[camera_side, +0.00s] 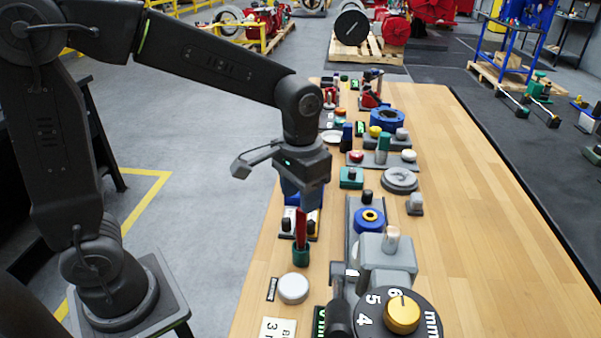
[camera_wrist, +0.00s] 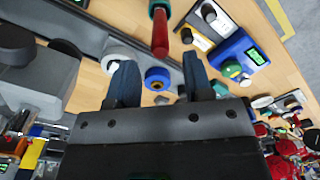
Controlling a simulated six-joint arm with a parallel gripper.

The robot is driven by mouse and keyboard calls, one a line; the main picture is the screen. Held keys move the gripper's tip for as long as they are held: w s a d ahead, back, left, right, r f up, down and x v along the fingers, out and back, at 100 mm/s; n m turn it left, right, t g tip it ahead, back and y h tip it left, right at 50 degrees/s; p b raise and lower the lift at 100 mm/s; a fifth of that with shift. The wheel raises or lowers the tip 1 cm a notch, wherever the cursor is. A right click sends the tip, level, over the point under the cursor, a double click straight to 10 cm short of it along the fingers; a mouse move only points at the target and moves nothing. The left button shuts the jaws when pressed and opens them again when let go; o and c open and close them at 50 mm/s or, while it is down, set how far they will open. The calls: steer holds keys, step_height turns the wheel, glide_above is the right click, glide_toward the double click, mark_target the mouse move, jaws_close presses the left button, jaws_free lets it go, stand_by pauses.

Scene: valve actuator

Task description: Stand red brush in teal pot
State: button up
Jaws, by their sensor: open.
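The red brush (camera_side: 301,228) stands upright with its lower end in the teal pot (camera_side: 301,256) on the wooden bench, near the bench's left edge. In the wrist view the red brush (camera_wrist: 160,38) shows at the top, with the teal pot (camera_wrist: 158,8) partly cut off by the picture edge. My gripper (camera_side: 303,205) is just above and beyond the brush in the side view, pointing down. In the wrist view my gripper (camera_wrist: 160,72) has its two blue fingers wide apart with nothing held between them. The brush lies past the fingertips, apart from them.
A white round cap (camera_side: 293,288) sits in front of the pot. A grey device with a numbered dial and gold knob (camera_side: 402,315) stands at right front. A blue box with a green screen (camera_wrist: 240,58) shows in the wrist view. The bench's right side (camera_side: 480,220) is clear.

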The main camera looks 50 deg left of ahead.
step_height(320, 180, up, 4)
steer(key=shift+r, duration=0.25)
steer(key=s+a+t, duration=0.2)
steer(key=s, duration=0.4)
steer(key=s+a+r+t, duration=0.1)
steer(key=s+a+t, duration=0.2)
steer(key=s, duration=0.3)
steer(key=shift+s+a+t, duration=0.15)
steer(key=shift+s+t, duration=0.15)
